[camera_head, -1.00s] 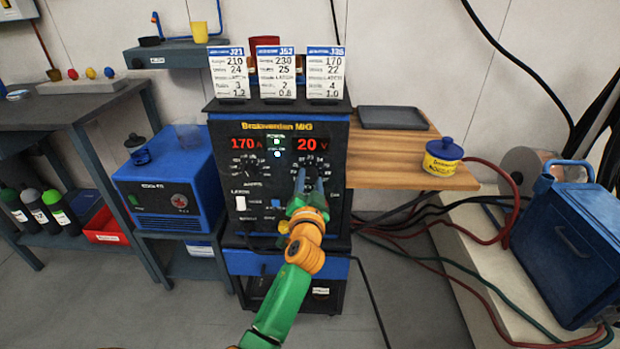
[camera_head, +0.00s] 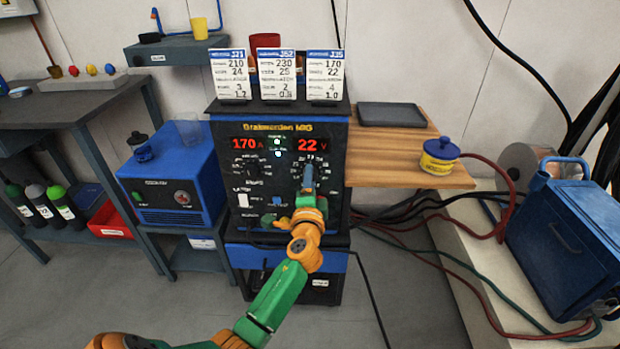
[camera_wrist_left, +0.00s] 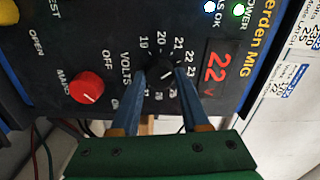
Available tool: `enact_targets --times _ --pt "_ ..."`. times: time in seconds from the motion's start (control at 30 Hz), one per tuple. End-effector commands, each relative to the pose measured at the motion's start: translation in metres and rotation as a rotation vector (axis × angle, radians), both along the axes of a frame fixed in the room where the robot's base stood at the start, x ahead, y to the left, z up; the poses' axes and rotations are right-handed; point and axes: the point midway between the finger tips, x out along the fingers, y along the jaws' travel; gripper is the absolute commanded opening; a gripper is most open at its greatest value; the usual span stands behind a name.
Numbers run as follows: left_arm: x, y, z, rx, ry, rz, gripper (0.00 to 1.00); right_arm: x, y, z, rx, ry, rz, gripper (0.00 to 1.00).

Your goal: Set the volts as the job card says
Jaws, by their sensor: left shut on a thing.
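The black welder (camera_head: 335,228), a MIG unit, shows red digits on its front: an amps display (camera_head: 248,144) of 170 and a volts display (camera_head: 312,144) of 22, also 22 in the left wrist view (camera_wrist_left: 217,75). My left gripper (camera_head: 308,182) is shut on the black volts knob (camera_wrist_left: 163,73), one finger on each side; the knob is mostly hidden in the head view. Three job cards stand on top: J21 (camera_head: 230,76) with 210 and 24, a middle card (camera_head: 277,76) with 230 and 25, and a right card (camera_head: 325,76) with 170 and 22. My right gripper is out of view.
The amps knob (camera_head: 247,167) sits left of the volts knob. A red knob (camera_wrist_left: 87,88) is beside the volts scale. A red cup (camera_head: 264,41) stands behind the cards. A wooden shelf (camera_head: 400,170) with a dark tray (camera_head: 391,115) and blue-yellow pot (camera_head: 439,155) is at right.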

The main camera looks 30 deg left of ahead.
Motion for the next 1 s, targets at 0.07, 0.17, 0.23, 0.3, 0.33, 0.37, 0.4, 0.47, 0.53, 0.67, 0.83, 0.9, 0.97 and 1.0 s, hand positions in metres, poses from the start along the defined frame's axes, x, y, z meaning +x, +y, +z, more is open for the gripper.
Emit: enact_targets --times 0.07,0.17,0.23,0.3,0.33,0.37,0.4,0.47,0.53,0.67,0.83,0.9,0.97,1.0 --pt "0.0000 -0.0001 0.0002 0.032 0.021 0.000 0.00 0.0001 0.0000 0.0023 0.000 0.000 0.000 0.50" --pt "-0.0002 0.0001 0.0002 0.065 0.041 0.000 0.00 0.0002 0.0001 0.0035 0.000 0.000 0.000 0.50" --pt "-0.0001 0.0000 0.0000 0.082 0.052 0.000 0.00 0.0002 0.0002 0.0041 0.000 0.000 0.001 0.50" --pt "-0.0001 -0.0001 -0.0003 0.094 0.059 0.000 0.00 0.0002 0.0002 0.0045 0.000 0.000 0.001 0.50" --pt "-0.0001 -0.0001 -0.0004 0.098 0.061 0.000 0.00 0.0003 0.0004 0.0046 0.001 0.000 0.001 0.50" --pt "-0.0001 -0.0002 -0.0005 0.103 0.064 0.000 0.00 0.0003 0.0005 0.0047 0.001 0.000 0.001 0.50" --pt "-0.0001 -0.0002 -0.0006 0.107 0.067 0.000 0.00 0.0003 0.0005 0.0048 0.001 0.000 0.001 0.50" --pt "-0.0001 -0.0002 -0.0007 0.111 0.070 -0.001 0.00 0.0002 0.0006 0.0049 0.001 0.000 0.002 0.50" --pt "-0.0001 -0.0003 -0.0008 0.113 0.072 -0.001 0.00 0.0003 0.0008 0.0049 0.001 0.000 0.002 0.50" --pt "-0.0001 -0.0003 -0.0009 0.114 0.072 -0.001 0.00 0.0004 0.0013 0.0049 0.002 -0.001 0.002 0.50" --pt "-0.0001 -0.0002 -0.0009 0.113 0.072 0.000 0.00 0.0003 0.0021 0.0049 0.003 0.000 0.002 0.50" --pt "-0.0001 -0.0002 -0.0010 0.113 0.072 0.000 0.56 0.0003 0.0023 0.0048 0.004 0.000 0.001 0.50" --pt "-0.0001 -0.0002 -0.0008 0.114 0.071 0.000 0.72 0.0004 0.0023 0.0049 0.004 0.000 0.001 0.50" --pt "-0.0001 -0.0002 -0.0008 0.114 0.071 0.000 0.75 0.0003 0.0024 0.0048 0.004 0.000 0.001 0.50"
